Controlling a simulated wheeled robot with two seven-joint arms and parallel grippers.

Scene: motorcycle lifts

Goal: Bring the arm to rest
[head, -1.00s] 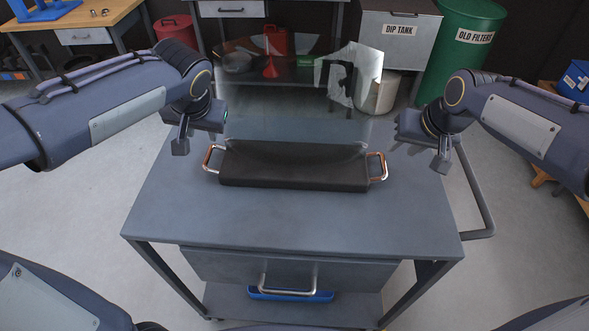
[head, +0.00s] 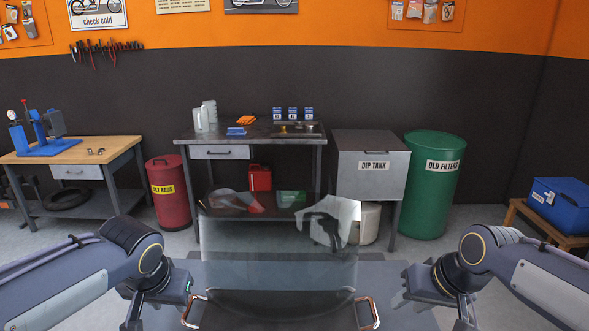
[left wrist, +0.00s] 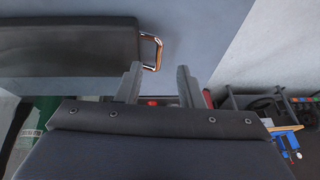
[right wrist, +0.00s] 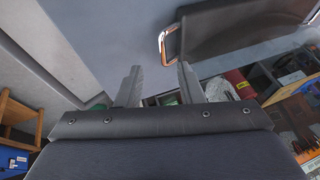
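My left gripper (head: 160,308) is open and empty, left of the dark holder's left copper handle (head: 192,311). In the left wrist view its two fingers (left wrist: 158,85) stand apart, with the handle (left wrist: 157,50) clear of them. My right gripper (head: 433,309) is open and empty, right of the right copper handle (head: 374,313). In the right wrist view its fingers (right wrist: 160,85) are apart and the handle (right wrist: 163,45) is beside them, not gripped. The dark holder (head: 280,318) is on the grey cart top (head: 398,275), its lower part cut off by the picture edge. A clear curved screen (head: 270,260) stands upright at it.
Behind the cart stand a steel bench (head: 250,137), a red oily-rags bin (head: 167,195), a grey dip tank (head: 370,175) and a green old-filters drum (head: 432,200). A wooden bench (head: 110,148) is at the left, and a blue box (head: 558,200) on a wooden stand at the right.

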